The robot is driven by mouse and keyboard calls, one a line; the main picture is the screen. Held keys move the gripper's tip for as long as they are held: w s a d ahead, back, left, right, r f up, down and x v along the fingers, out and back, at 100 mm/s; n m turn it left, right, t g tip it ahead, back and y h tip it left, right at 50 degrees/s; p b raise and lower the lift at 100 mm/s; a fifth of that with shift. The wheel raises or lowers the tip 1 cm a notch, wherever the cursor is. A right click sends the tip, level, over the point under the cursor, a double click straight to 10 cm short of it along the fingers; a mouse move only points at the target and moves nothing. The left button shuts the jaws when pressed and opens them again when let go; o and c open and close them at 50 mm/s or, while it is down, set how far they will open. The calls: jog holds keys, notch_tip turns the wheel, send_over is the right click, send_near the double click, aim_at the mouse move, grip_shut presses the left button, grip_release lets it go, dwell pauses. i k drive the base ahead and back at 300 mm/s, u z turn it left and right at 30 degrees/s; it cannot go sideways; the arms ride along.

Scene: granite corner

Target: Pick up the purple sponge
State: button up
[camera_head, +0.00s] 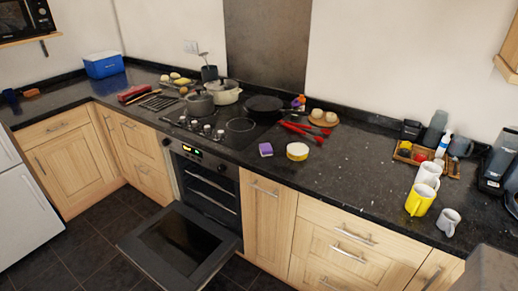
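The purple sponge (265,150) is a small block with a pale underside. It lies on the dark granite counter (345,185) near the front edge, just right of the hob. A round yellow-and-white item (297,151) sits close to its right, with a small gap between them. Nothing covers the sponge. My gripper is not in view.
The oven door (180,240) hangs open below the hob, sticking out into the floor. Red utensils (303,131) and a black pan (264,105) lie behind the sponge. A yellow mug (420,200) and white mugs stand at right. The counter's middle is mostly clear.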

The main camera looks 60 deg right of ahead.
aim_at(265, 149)
jog(key=i, duration=0.9)
jog(key=z, duration=0.05)
